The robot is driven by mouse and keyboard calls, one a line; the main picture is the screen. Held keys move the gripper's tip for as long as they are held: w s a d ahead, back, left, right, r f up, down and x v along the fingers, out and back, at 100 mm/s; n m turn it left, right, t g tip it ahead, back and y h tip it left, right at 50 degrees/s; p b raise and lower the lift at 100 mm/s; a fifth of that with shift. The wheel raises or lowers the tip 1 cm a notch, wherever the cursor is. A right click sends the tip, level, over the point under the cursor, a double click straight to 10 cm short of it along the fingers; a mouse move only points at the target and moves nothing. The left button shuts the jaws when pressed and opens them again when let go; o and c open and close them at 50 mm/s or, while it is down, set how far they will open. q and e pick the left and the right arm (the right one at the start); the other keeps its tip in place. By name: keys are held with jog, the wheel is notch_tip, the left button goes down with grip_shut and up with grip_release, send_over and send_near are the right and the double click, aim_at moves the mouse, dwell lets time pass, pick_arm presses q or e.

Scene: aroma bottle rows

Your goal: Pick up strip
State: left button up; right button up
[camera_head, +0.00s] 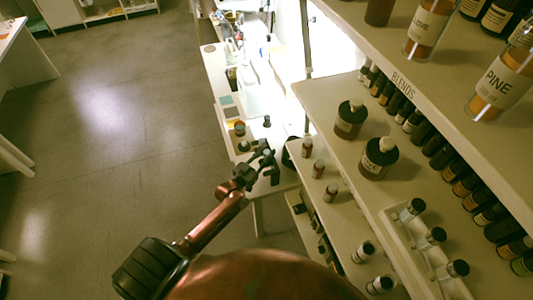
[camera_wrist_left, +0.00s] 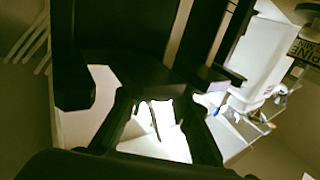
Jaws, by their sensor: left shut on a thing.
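My left gripper (camera_head: 267,162) is at the near end of the white bench, beside the shelves. It is shut on a thin thing, which I take to be the strip. In the left wrist view the dark fingers (camera_wrist_left: 160,125) frame a bright white patch. A thin dark sliver shows between them, too dim and small to make out clearly. In the head view the strip itself cannot be told apart from the gripper. My right gripper is in neither view.
The white bench (camera_head: 216,68) runs away from me, with small items on it. At right, shelves marked BLENDS (camera_head: 402,84) hold brown bottles in rows. Two larger jars, one a dark-capped jar (camera_head: 379,158), stand on a shelf. Small vials stand lower. The floor (camera_head: 110,130) at left is clear.

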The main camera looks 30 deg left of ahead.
pick_arm(q)
notch_tip(320, 180, up, 18)
jog(key=p, duration=0.3)
dwell(0.3)
